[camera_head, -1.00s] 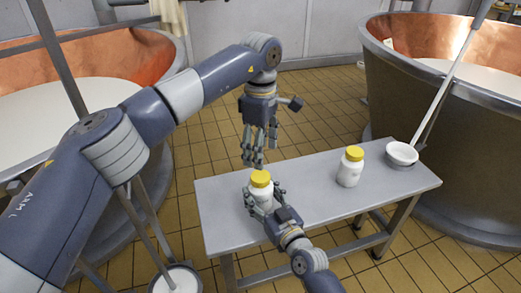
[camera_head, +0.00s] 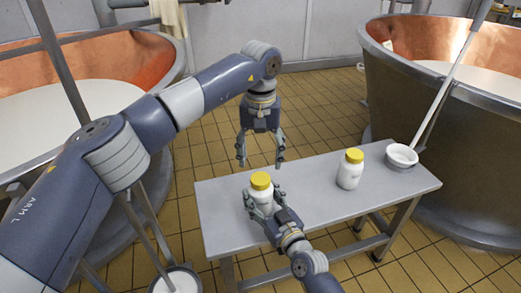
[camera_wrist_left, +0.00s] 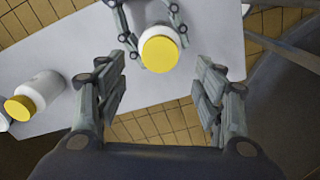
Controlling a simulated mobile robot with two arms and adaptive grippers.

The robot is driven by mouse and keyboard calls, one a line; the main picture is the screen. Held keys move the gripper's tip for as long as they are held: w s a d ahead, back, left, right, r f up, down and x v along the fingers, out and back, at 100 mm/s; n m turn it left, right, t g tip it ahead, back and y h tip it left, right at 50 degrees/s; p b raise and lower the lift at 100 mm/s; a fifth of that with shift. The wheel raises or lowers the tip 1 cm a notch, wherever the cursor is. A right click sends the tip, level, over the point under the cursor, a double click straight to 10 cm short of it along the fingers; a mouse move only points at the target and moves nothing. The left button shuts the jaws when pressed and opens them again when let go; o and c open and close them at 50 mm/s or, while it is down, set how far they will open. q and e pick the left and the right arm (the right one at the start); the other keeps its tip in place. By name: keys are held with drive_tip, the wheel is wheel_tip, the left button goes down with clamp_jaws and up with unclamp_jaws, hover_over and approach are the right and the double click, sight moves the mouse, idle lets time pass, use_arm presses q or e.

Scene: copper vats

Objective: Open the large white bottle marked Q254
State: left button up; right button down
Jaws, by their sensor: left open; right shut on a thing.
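A white bottle with a yellow cap (camera_head: 261,180) stands upright near the table's front left. My right gripper (camera_head: 263,200) is shut around its body. My left gripper (camera_head: 260,165) is open and empty, pointing down just above the cap. In the left wrist view, the cap (camera_wrist_left: 160,52) lies beyond the gap between the left fingers (camera_wrist_left: 158,90), apart from them. A second white bottle with a yellow cap (camera_head: 350,168) stands upright to the right; it also shows in the left wrist view (camera_wrist_left: 38,92). No marking is readable on either bottle.
The grey table (camera_head: 310,190) is bare between the bottles. Copper vats stand left (camera_head: 100,70) and right (camera_head: 440,120).

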sight(261, 178)
use_arm(q)
wheel_tip(261, 178, down, 7)
drive_tip(key=shift+r, duration=0.15)
